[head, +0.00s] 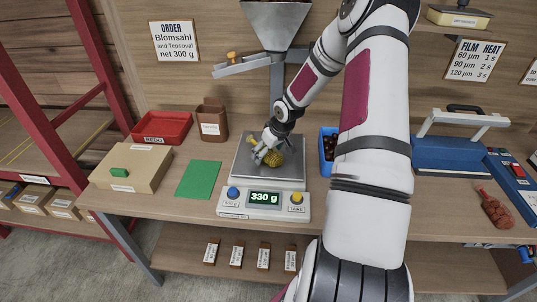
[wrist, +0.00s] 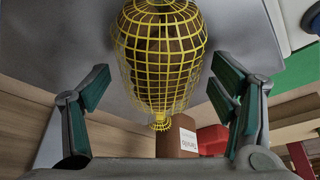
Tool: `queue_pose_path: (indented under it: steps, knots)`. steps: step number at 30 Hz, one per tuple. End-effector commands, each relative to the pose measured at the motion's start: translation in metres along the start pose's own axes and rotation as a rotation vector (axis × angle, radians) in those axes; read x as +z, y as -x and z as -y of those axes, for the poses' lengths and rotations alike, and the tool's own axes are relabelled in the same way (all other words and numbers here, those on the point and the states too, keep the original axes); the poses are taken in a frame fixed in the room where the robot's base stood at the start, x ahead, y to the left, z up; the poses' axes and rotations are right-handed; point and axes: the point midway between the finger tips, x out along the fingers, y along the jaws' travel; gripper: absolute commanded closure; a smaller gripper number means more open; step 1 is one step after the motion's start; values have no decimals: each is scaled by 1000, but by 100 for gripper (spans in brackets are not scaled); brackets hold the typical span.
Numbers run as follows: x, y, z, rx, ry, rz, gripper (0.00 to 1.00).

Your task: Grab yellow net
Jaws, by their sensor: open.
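The yellow net (head: 273,158) holds brown chestnuts and rests on the scale plate (head: 285,175). In the wrist view the net (wrist: 160,55) fills the upper middle, with its gathered end (wrist: 160,122) toward me. My gripper (head: 262,152) is at the net on the scale, at its left side in the head view. In the wrist view my gripper (wrist: 165,100) is open, with one finger on each side of the net and gaps between. The scale display (head: 264,198) reads 330 g. My gripper hides part of the net in the head view.
A hopper (head: 275,25) stands behind the scale. A green mat (head: 199,179), a cardboard box (head: 130,168), a red tray (head: 161,128) and a brown container (head: 212,122) are left. A blue bin (head: 327,150) and a blue sealer (head: 455,155) are right, partly behind my arm.

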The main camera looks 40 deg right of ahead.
Motion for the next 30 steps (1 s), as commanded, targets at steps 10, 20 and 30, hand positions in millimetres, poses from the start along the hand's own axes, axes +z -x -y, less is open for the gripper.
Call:
queue_pose_path:
  steps: [10,20,30]
  knots:
    - [2,-3,0,0,-1,0,22]
    - [2,-3,0,0,-1,0,56]
    - [1,-3,0,1,0,-1,92]
